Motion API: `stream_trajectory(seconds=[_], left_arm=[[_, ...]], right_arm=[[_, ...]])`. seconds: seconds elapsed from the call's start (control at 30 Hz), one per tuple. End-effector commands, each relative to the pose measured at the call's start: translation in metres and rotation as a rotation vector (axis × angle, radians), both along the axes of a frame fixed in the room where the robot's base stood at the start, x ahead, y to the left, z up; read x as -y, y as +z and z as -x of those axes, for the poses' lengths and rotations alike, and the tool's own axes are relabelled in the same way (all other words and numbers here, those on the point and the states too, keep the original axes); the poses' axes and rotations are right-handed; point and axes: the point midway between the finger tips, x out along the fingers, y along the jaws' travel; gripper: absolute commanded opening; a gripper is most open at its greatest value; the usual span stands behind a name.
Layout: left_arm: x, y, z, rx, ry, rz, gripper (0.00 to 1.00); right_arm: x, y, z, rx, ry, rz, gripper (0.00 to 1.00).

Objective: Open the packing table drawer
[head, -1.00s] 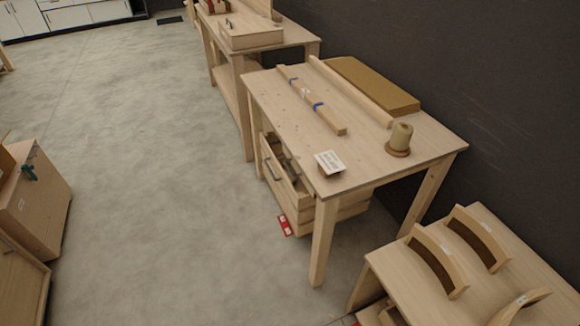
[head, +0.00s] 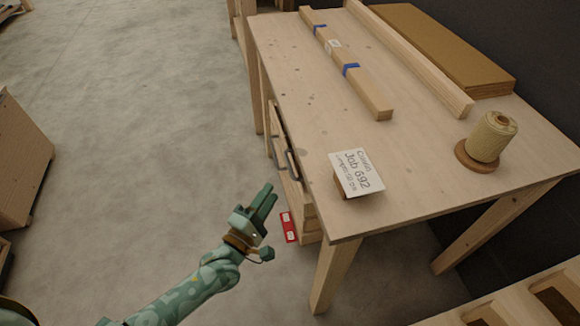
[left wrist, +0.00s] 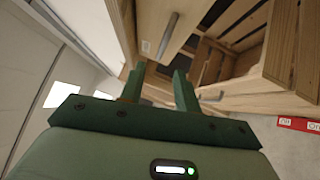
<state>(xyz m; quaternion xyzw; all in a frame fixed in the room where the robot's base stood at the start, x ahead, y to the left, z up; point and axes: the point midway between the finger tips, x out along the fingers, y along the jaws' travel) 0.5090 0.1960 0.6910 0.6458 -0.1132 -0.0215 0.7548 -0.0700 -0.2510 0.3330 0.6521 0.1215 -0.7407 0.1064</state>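The packing table (head: 310,105) is pale wood. Its drawer front (head: 287,180) shows under the tabletop's left edge, with a dark bar handle (head: 292,165). In the left wrist view the drawer front (left wrist: 152,22) and its handle (left wrist: 168,36) lie ahead of the fingertips, apart from them. My left gripper (head: 270,192) is beside the table's left side, near and below the handle. Its two green fingers (left wrist: 159,76) stand apart with nothing held between them. How far the drawer stands out is hard to tell. My right gripper is not in view.
On the tabletop are a job card (head: 357,173), a taped wood bundle (head: 345,65), a long strip (head: 415,60), a brown board (head: 445,50) and a twine spool (head: 490,137). A slatted crate (left wrist: 225,60) is beside the drawer front. A red tag (head: 289,227) shows below.

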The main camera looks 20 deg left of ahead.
Motion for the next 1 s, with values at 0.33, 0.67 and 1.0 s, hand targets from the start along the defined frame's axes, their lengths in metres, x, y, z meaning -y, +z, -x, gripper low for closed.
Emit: stream_trajectory(seconds=[0.33, 0.67, 1.0], left_arm=[[0.015, 0.006, -0.08, -0.004, 0.002, -0.002, 0.32], [0.019, 0.013, -0.105, -0.004, 0.001, -0.003, 0.32], [0.019, 0.013, -0.105, -0.004, 0.001, -0.004, 0.0]], right_arm=[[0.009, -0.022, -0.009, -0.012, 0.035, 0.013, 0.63], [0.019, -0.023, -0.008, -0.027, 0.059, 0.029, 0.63], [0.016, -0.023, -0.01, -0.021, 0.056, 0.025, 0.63]])
